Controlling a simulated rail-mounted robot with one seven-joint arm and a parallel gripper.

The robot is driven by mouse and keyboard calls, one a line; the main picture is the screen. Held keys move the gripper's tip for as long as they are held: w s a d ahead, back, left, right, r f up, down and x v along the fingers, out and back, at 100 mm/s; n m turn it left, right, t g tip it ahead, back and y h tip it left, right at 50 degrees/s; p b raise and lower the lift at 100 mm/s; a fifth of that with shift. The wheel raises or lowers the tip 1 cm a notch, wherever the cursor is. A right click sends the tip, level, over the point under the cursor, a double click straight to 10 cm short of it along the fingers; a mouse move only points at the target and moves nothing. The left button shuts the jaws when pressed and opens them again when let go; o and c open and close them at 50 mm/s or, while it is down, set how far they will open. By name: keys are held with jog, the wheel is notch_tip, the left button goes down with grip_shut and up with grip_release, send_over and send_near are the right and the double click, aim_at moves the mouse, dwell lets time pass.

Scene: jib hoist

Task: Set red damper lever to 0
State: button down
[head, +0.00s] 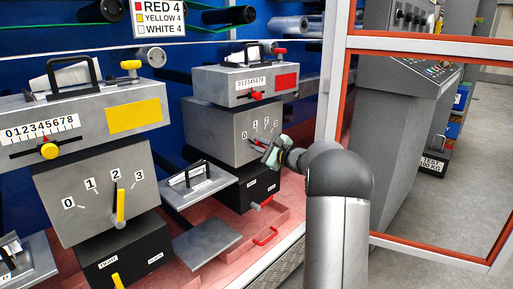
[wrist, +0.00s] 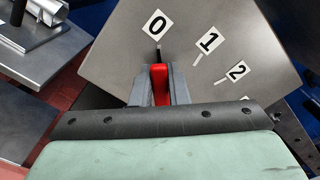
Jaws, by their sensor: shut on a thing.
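The red damper lever (wrist: 160,84) stands between the fingers of my gripper (wrist: 159,88) in the wrist view. My gripper is shut on it. The lever's dark pointer tip lies just below the 0 label (wrist: 156,25), in line with its tick. The 1 label (wrist: 209,40) and 2 label (wrist: 237,70) lie to the right. In the head view my gripper (head: 271,153) is at the front of the grey dial panel (head: 212,128) of the red unit.
A similar unit with a yellow lever (head: 120,206), pointing near 2, stands at left. Below the red panel are a black box (head: 240,193) with a red knob and a grey plate (head: 206,246).

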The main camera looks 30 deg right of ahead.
jog(key=c, duration=1.4)
grip_release()
jog(key=p+v, duration=0.3)
jog(key=v, duration=1.4)
jog(key=shift+s+p, duration=0.2)
jog(key=shift+p, duration=0.2)
jog(key=shift+d, duration=0.1)
